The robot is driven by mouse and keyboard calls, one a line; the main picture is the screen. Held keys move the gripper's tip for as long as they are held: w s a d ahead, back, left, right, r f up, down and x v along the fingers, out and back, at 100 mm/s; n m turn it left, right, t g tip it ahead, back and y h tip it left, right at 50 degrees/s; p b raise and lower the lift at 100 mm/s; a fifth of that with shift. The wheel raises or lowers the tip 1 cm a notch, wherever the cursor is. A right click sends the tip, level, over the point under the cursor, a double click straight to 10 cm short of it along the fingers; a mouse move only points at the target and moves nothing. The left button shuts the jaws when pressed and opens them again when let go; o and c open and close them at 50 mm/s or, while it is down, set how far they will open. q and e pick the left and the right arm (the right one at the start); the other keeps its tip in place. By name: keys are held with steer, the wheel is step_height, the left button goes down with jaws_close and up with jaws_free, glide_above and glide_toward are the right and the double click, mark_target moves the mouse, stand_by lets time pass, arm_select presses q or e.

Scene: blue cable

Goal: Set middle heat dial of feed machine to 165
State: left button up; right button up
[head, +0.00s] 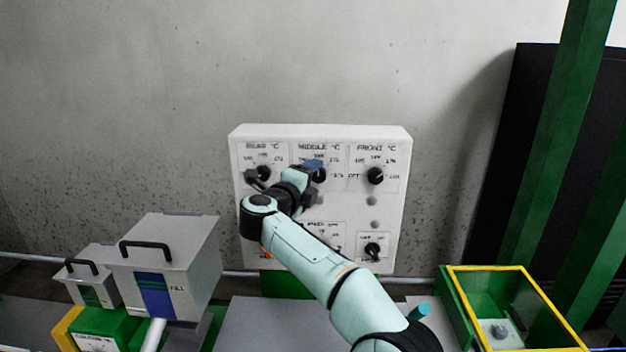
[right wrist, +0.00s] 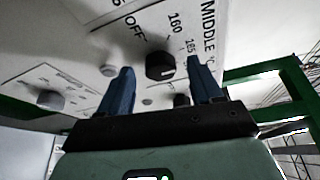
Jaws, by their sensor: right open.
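The feed machine's white control panel (head: 400,140) is on the wall, with REAR, MIDDLE and FRONT heat dials along its top. The black middle dial (head: 320,176) is partly covered by my right gripper (head: 313,164). In the right wrist view the middle dial (right wrist: 160,66) shows between and beyond the two blue fingers, under the labels OFF, 160 and 165. The fingers are apart, one on each side of the dial in the picture; contact is not visible. I cannot tell which number the dial points to. My left gripper is not in view.
The rear dial (head: 264,172) and front dial (head: 376,176) flank the middle one. A lower black switch (head: 373,249) is at the panel's bottom right. A grey hopper (head: 190,250) stands left, and a yellow-rimmed green bin (head: 462,300) right. Green posts (head: 560,130) rise at right.

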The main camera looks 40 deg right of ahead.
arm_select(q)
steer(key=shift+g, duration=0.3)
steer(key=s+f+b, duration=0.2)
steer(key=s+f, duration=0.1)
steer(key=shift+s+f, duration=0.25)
arm_select(e)
steer(key=f+v, duration=0.1)
steer(key=v, duration=1.1)
steer(key=shift+s+r, duration=0.15)
steer(key=shift+r, duration=0.3)
steer(key=shift+a, duration=0.1)
